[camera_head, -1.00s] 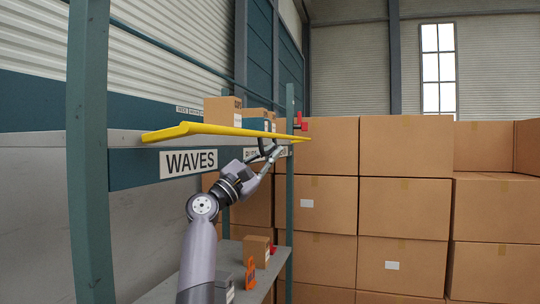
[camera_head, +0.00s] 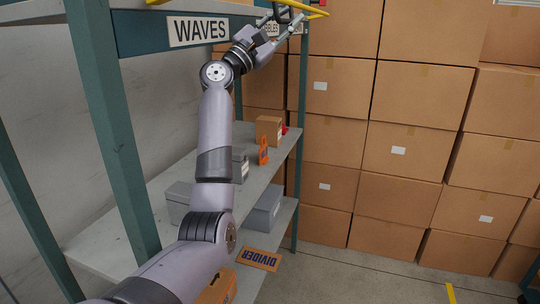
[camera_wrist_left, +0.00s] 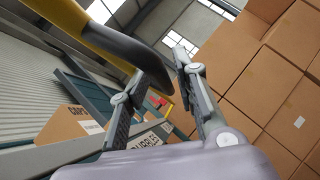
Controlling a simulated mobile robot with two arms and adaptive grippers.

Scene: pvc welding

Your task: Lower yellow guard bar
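The yellow guard bar (camera_head: 304,7) crosses the upper edge of the head view, with most of its length out of frame. In the left wrist view the bar (camera_wrist_left: 68,14) comes in from the top left, with a dark part (camera_wrist_left: 128,46) reaching close to one fingertip. My left gripper (camera_head: 290,19) is raised at the bar, in front of the shelf's label beam. In the left wrist view my left gripper (camera_wrist_left: 160,75) has its fingers apart, with nothing clearly clamped between them. Whether a finger touches the bar is unclear. My right gripper is not in view.
The shelf rack has green posts (camera_head: 112,150) and a beam with a WAVES label (camera_head: 197,30). Small boxes and grey bins (camera_head: 263,212) stand on its shelves (camera_head: 160,205). Stacked cartons (camera_head: 415,95) fill the back and right. Some floor (camera_head: 375,275) is clear at the lower right.

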